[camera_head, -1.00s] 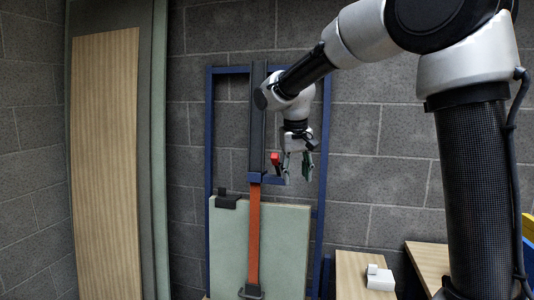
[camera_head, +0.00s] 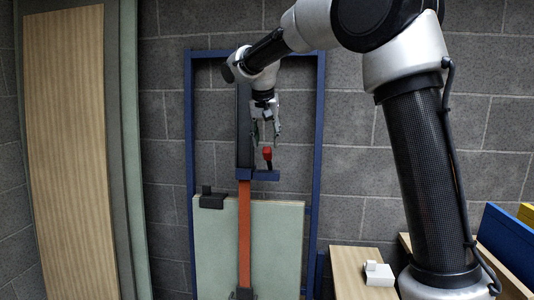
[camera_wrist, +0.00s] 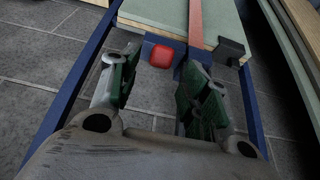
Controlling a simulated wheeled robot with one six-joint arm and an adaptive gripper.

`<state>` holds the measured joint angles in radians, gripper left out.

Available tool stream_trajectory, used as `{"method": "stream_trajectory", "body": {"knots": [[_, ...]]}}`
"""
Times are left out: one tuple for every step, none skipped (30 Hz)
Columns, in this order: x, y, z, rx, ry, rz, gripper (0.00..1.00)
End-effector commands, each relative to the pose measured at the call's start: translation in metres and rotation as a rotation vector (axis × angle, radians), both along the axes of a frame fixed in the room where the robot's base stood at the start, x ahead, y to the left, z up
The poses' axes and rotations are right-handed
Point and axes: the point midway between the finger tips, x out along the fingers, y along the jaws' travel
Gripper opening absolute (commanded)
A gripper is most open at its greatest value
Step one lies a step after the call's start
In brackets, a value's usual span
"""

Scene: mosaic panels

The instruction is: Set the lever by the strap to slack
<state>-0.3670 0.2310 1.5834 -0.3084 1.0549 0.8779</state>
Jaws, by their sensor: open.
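The red lever (camera_head: 267,153) stands roughly upright on a dark blue bracket (camera_head: 266,175) at the top of the orange-red strap (camera_head: 245,225). In the wrist view the red lever end (camera_wrist: 161,56) shows between my fingers, left of the strap (camera_wrist: 196,20). My gripper (camera_head: 265,136) is open and points down just above the lever. In the wrist view its green-padded fingers (camera_wrist: 160,78) lie on either side of the red end. I cannot tell whether either finger touches it. The strap runs down over a pale green panel (camera_head: 275,240).
A blue frame (camera_head: 188,130) surrounds the panel and dark upright against a grey block wall. A black clip (camera_head: 211,200) grips the panel's top left edge. Tall boards (camera_head: 70,150) lean at left. A wooden surface (camera_head: 345,270) with a white block (camera_head: 378,274) lies at lower right.

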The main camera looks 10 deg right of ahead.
Motion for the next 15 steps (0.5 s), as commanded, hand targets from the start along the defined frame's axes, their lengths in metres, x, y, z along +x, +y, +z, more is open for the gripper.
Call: {"method": "stream_trajectory", "body": {"knots": [[0.002, -0.002, -0.009, -0.002, 0.005, -0.001, 0.46], [0.004, -0.003, -0.014, -0.002, 0.004, 0.0, 0.46], [0.007, -0.004, -0.021, -0.002, 0.005, -0.001, 0.46], [0.009, -0.004, -0.026, -0.002, 0.004, 0.0, 0.46], [0.011, -0.005, -0.03, -0.002, 0.004, 0.0, 0.46], [0.012, -0.006, -0.036, -0.001, 0.005, 0.0, 0.46], [0.014, -0.007, -0.04, -0.002, 0.004, 0.0, 0.46], [0.016, -0.007, -0.044, -0.002, 0.004, 0.0, 0.46], [0.017, -0.008, -0.048, -0.002, 0.004, 0.0, 0.46], [0.018, -0.008, -0.05, -0.001, 0.004, 0.0, 0.46], [0.019, -0.009, -0.052, 0.0, 0.002, 0.001, 0.46], [0.02, -0.009, -0.054, 0.0, 0.002, 0.001, 0.46], [0.021, -0.009, -0.056, 0.0, 0.002, 0.001, 0.46], [0.021, -0.009, -0.056, 0.0, 0.002, 0.001, 0.46], [0.021, -0.009, -0.057, 0.0, 0.002, 0.001, 0.46]]}}
